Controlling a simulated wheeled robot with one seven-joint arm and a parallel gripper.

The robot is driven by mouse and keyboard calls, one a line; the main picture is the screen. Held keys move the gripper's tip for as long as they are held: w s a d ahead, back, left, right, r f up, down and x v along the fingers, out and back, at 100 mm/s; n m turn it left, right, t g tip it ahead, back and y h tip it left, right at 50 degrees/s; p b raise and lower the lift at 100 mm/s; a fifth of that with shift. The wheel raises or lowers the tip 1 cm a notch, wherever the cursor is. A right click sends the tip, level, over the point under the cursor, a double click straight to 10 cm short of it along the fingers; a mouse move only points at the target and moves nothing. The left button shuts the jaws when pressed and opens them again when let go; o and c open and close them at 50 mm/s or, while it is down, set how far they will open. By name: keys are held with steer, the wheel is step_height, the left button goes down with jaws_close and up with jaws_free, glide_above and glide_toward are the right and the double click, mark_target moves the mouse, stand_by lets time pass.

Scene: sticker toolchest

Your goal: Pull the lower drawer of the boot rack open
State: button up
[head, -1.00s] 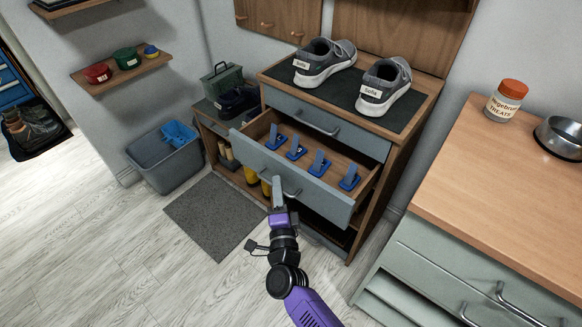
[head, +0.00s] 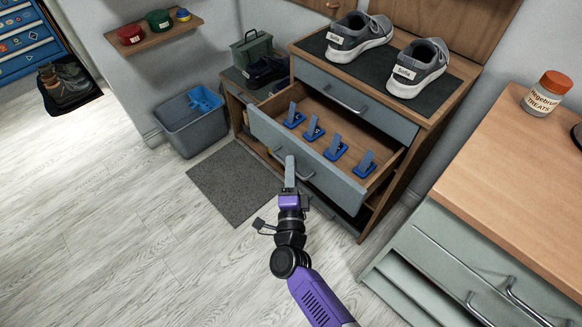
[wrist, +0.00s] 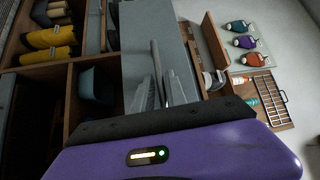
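The boot rack (head: 400,180) is a wooden cabinet with grey-blue drawer fronts. Its upper drawer (head: 385,118) is shut. Its lower drawer (head: 338,187) stands well out from the rack, with several blue clip-like items inside. My gripper (head: 290,163) is at the bar handle (head: 307,177) of the lower drawer's front. In the wrist view the handle (wrist: 156,65) runs between the two fingers (wrist: 160,92), which look closed on it. The exact finger contact is hard to see.
Grey shoes (head: 418,68) stand on the rack's top. A grey bin (head: 188,130) and a dark mat (head: 232,187) lie to the left. A wooden-topped cabinet (head: 500,180) with a treats jar (head: 546,95) stands close on the right. The floor in front is clear.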

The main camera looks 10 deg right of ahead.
steer(key=s+a+f+p, duration=0.1)
steer(key=s, duration=0.6)
steer(key=shift+s, duration=0.35)
